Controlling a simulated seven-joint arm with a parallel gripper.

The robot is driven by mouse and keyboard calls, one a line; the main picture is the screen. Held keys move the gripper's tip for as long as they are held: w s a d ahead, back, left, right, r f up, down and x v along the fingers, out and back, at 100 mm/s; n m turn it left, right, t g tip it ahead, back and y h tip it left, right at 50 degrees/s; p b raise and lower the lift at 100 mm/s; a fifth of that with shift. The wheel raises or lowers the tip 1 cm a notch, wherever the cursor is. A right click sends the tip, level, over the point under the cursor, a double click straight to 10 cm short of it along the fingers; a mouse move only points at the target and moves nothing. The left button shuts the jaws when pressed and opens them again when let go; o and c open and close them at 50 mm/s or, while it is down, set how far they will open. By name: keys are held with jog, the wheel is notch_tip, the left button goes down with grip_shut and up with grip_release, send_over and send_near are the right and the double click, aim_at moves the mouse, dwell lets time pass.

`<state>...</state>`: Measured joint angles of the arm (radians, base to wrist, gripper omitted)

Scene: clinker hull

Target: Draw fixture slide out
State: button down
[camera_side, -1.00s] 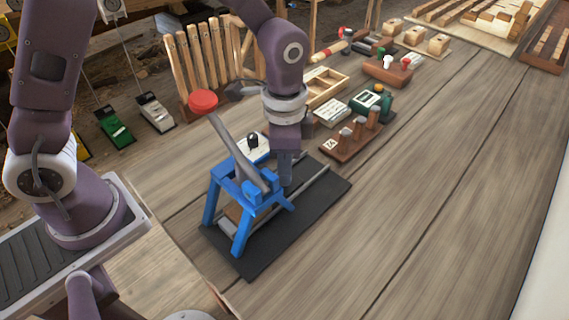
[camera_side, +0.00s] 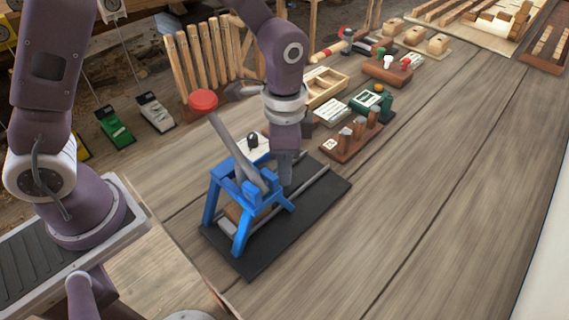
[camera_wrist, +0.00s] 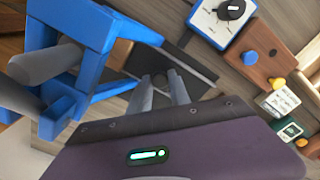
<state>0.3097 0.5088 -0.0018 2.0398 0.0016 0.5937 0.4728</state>
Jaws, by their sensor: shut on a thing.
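The fixture has a blue press frame (camera_side: 243,236) on a dark base plate (camera_side: 325,196). A grey lever (camera_side: 228,138) with a red knob (camera_side: 203,101) leans up and left from it. Pale rails (camera_side: 312,181) run along the plate. A brown block (camera_side: 234,212) shows under the frame, partly hidden by its legs. My gripper (camera_side: 286,184) points down at the rails, just right of the frame. In the wrist view my gripper (camera_wrist: 160,90) has its fingers close on both sides of a small dark round part, apparently the slide's handle. The fingers partly hide it. The blue frame (camera_wrist: 95,25) is beside them.
A white box with a black dial (camera_wrist: 222,18) stands close behind the fixture. A brown block with pegs (camera_side: 350,143) and a green-and-white box (camera_side: 371,100) stand beyond my gripper. An open wooden tray (camera_side: 326,87) lies behind. The bench at right is clear.

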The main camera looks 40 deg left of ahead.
jog(key=w, duration=1)
jog(key=shift+s, duration=0.1)
jog(key=c, duration=1.2)
grip_release()
notch_tip(320, 180, up, 7)
jog(key=shift+r, duration=0.1)
